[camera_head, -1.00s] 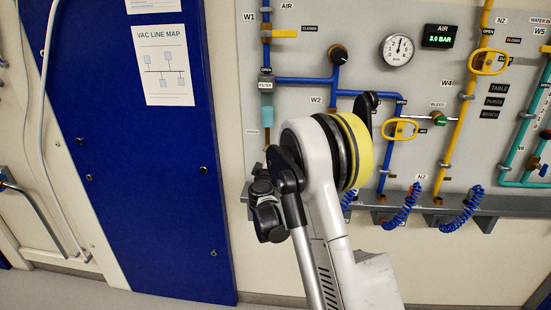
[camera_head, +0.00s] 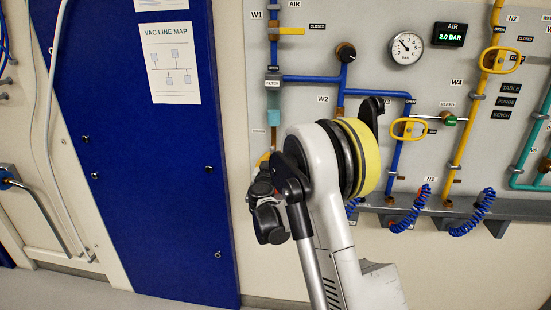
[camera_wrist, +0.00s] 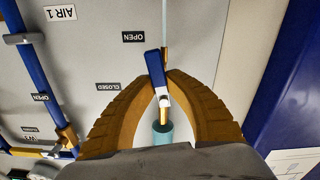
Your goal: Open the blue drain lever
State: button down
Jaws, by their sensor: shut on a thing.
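The blue drain lever (camera_wrist: 154,66) stands between my gripper's two ribbed tan fingers in the wrist view. My gripper (camera_wrist: 160,82) is shut on it near its white pivot. The lever points up in the picture and slightly left, nearer the OPEN label (camera_wrist: 133,37) than the CLOSED label (camera_wrist: 108,86). A teal filter bowl (camera_wrist: 163,134) lies just below the pivot in that view. In the head view the filter bowl (camera_head: 273,118) hangs on the panel below the FILTER label; my arm hides the lever, and a bit of tan finger (camera_head: 264,157) shows.
The AIR display (camera_head: 449,34) reads 2.0 BAR, beside a round gauge (camera_head: 407,48). Yellow valve handles (camera_head: 409,129) and blue coiled hoses (camera_head: 474,213) are right of my arm. A grey rail (camera_head: 440,206) runs below the panel. A blue door (camera_head: 150,170) stands left.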

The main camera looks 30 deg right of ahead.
jog(key=shift+w+a+m, duration=0.2)
jog(key=shift+a+m, duration=0.05)
jog(key=shift+m, duration=0.85)
jog(key=c, duration=1.3)
grip_release()
jog(key=shift+c, duration=0.2)
jog(key=v, duration=1.2)
